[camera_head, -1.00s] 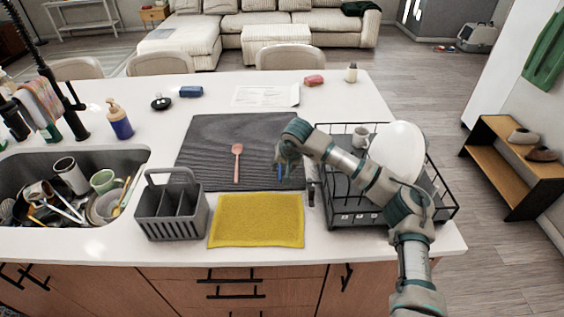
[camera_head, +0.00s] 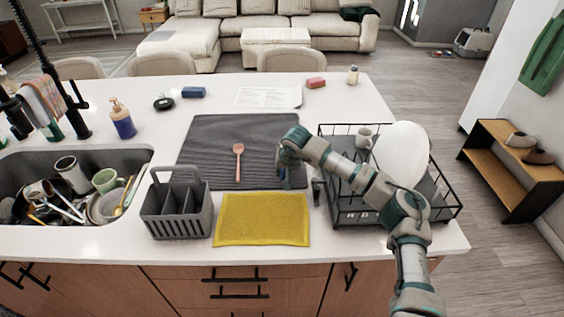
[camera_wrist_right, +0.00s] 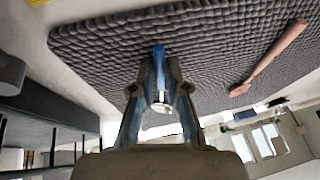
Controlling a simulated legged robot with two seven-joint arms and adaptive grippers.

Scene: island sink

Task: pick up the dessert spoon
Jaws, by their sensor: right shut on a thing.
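My right gripper (camera_head: 286,180) is low over the right part of the dark drying mat (camera_head: 215,135). In the right wrist view its fingers (camera_wrist_right: 160,80) are closed around a thin utensil with a blue handle (camera_wrist_right: 159,62) and a shiny metal part between the fingers, which I take for the dessert spoon. I cannot tell whether it still touches the mat. A pink spoon (camera_head: 239,160) lies on the mat to the left of the gripper, and also shows in the wrist view (camera_wrist_right: 272,60). My left gripper is not in view.
A wire dish rack (camera_head: 345,205) with a white plate (camera_head: 402,153) and a mug (camera_head: 364,137) stands right of the mat, beneath my forearm. A grey utensil caddy (camera_head: 177,212) and yellow cloth (camera_head: 262,220) lie in front. The sink (camera_head: 130,160) holds several dishes.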

